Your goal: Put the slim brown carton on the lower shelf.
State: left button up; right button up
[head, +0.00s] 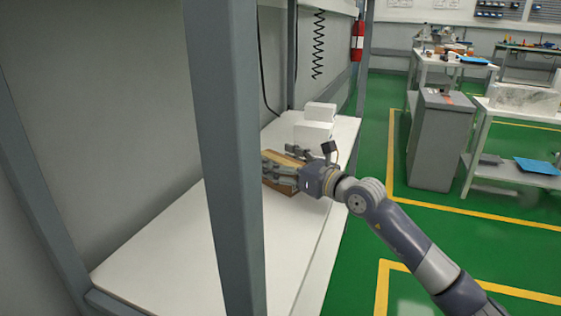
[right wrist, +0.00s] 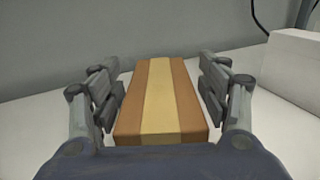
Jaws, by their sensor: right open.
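The slim brown carton (head: 284,187) lies flat on a white shelf board (head: 190,237), partly hidden behind my right gripper (head: 270,171) in the head view. In the right wrist view the carton (right wrist: 160,100) shows as brown with a pale tan stripe along its top. My right gripper (right wrist: 158,92) is open, with one finger on each side of the carton. A small gap shows between the carton and the right finger; the left finger is very close to its side. My left gripper is not in view.
White boxes (head: 313,132) stand on the board just beyond the carton; one (right wrist: 291,64) shows at right in the wrist view. A grey upright post (head: 227,150) stands in front of the board. The near part of the board is bare. A grey cabinet (head: 436,142) stands to the right.

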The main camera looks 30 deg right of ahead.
jog(key=shift+r, duration=0.15)
jog(key=shift+s+d, duration=0.1)
jog(key=shift+s, duration=0.1)
jog(key=p+v, duration=0.1)
jog(key=v, duration=0.9)
jog(key=shift+s+d, duration=0.3)
jog(key=shift+s, duration=0.4)
